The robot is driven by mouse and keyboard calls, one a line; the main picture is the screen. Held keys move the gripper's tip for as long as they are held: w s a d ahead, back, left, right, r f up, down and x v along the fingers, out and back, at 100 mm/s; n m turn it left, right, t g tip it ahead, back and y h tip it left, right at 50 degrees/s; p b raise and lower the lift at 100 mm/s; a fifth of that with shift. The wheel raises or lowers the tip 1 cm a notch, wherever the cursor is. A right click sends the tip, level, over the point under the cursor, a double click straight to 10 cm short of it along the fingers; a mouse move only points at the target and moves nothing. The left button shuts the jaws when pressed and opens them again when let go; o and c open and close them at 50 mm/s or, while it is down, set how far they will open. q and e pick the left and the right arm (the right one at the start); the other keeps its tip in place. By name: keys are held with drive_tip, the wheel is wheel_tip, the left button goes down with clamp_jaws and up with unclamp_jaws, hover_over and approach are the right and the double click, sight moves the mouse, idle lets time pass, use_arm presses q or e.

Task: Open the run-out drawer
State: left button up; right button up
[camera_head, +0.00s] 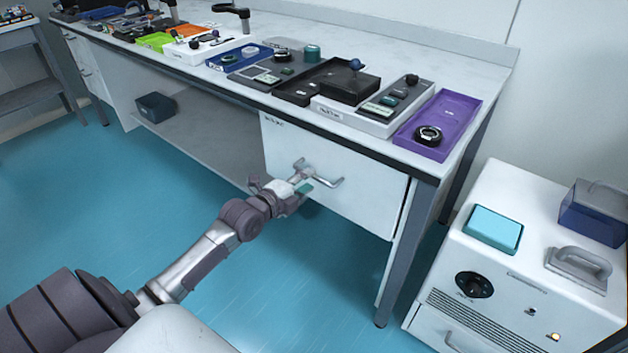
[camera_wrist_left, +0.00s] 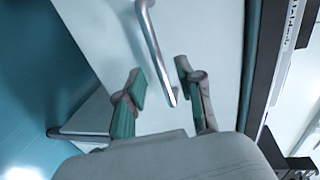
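The drawer (camera_head: 350,205) is a white front under the right part of the bench, with a small label at its upper left that is too small to read. It looks shut, flush with the bench frame. Its silver bar handle (camera_head: 329,183) runs across the middle of the front. My left gripper (camera_head: 303,182) is at the handle's left part. In the left wrist view, the open green-padded fingers (camera_wrist_left: 161,79) stand on either side of the lower end of the handle (camera_wrist_left: 153,42), with gaps visible. My right gripper is out of view.
The bench top holds several trays, with a purple tray (camera_head: 439,112) at the right end. A grey shelf (camera_head: 205,130) with a dark bin (camera_head: 156,107) is left of the drawer. A white cabinet (camera_head: 515,270) stands at the right. The blue floor before the drawer is clear.

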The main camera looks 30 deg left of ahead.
sight(314, 177)
use_arm(q)
drive_tip(key=shift+x, duration=1.8)
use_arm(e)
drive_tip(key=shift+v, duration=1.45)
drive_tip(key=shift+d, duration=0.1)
use_arm(q)
clamp_jaws()
